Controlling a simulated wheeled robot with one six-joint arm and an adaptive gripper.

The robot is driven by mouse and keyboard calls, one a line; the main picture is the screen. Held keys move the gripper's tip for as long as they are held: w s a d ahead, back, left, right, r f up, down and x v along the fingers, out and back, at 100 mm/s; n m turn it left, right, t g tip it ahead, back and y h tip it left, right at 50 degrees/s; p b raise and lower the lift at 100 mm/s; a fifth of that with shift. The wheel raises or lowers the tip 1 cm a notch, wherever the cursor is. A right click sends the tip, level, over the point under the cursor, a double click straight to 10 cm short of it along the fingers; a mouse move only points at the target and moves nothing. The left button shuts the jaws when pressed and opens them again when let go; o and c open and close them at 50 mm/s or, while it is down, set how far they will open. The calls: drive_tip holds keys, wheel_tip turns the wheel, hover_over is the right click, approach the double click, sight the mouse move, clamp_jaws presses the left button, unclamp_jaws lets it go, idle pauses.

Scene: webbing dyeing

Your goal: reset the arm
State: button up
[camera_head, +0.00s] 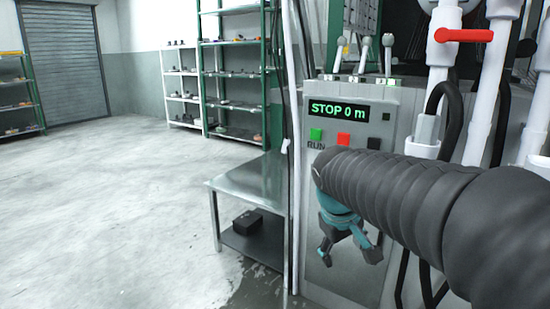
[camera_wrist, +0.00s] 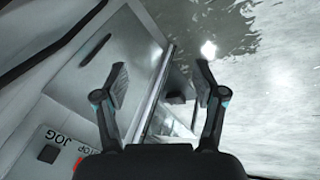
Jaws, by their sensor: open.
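My gripper (camera_head: 350,252) hangs in front of the grey control cabinet (camera_head: 338,284), below its row of buttons, with its fingers pointing down. In the wrist view my gripper (camera_wrist: 160,82) has its two fingers spread apart with nothing between them. The arm in its dark ribbed sleeve comes in from the right and covers part of the cabinet's front. The cabinet's display (camera_head: 338,112) reads "STOP 0 m". Under it are a green button (camera_head: 316,134), a red button (camera_head: 344,140) and a black button (camera_head: 374,143).
A metal table (camera_head: 245,180) with a black box (camera_head: 247,222) on its lower shelf stands left of the cabinet. White pipes with a red valve handle (camera_head: 464,35) rise at the right. The floor (camera_head: 100,200) at left is open; a wet patch (camera_head: 255,288) lies near the table.

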drive_tip(key=s+d+f+m+t+y, duration=0.1)
drive_tip(key=s+f+m, duration=0.1)
drive_tip(key=s, duration=0.7)
drive_tip(key=s+f+m+y, duration=0.1)
drive_tip(key=s+f+m, duration=0.1)
drive_tip(key=s, duration=0.7)
drive_tip(key=shift+s+d+f+m+t, duration=0.3)
drive_tip(key=shift+s+d+f+t, duration=0.05)
drive_tip(key=shift+s+f+t, duration=0.1)
